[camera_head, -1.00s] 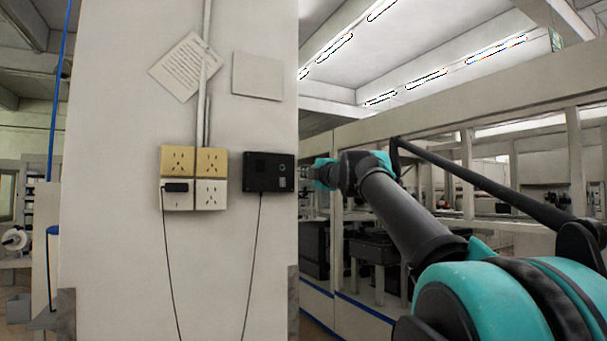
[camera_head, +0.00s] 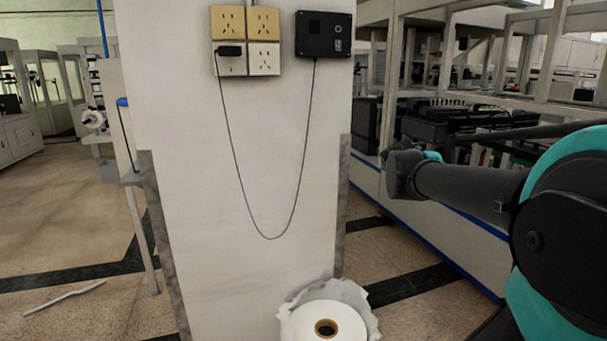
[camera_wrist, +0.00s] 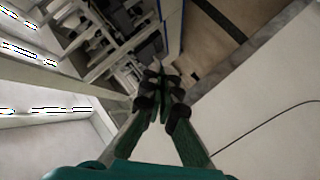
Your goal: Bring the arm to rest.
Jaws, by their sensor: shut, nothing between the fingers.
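My arm reaches in from the right edge of the head view, teal and black, with its black forearm pointing left beside the pillar. My gripper does not show clearly in the head view. In the wrist view my gripper (camera_wrist: 158,82) shows with its dark fingers drawn together and nothing between them. It points into the open space between the white pillar (camera_head: 170,120) and the frame structure, apart from both.
Wall sockets (camera_head: 246,40) and a black box (camera_head: 324,34) with a hanging cable (camera_head: 242,190) are on the pillar. A white roll (camera_head: 322,322) in a bin stands at its foot. White-framed shelving (camera_head: 440,180) runs along the right. The floor at left is mostly clear.

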